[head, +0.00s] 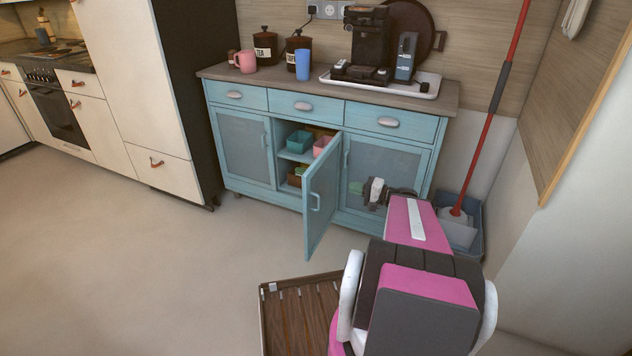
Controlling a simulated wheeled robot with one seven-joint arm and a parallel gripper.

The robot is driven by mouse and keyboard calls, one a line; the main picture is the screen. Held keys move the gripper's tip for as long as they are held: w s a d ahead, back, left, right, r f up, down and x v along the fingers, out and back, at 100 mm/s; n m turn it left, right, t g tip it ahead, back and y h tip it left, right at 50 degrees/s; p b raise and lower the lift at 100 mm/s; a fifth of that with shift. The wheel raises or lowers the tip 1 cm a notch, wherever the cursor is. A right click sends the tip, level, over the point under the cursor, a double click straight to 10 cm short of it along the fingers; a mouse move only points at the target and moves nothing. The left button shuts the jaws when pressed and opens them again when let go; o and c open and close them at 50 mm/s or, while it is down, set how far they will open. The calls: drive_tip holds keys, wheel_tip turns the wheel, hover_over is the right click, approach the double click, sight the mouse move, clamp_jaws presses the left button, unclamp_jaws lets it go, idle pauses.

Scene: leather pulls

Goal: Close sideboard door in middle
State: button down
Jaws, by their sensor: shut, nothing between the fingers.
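The blue sideboard (270,195) stands against the back wall. Its middle door (322,190) is swung well open, hinged on its right side, with the free edge towards the front. The door's handle (314,202) is near that free edge. Inside the middle compartment are a teal box (299,141) and a pink box (322,146). My gripper (374,190) is to the right of the open door, in front of the right door (385,175). It is shut and appears apart from the middle door. My forearm partly hides the right door's lower part.
A red-handled mop (487,120) in a grey bucket (470,215) stands right of the sideboard. Open floor lies to the left, beside a white cabinet (120,80).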

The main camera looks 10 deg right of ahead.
approach(313, 176)
drive_tip(key=x, duration=0.7)
drive_tip(key=shift+w+a, duration=0.15)
drive_tip(key=shift+a, duration=0.05)
idle(0.3)
drive_tip(key=shift+w+a, duration=0.1)
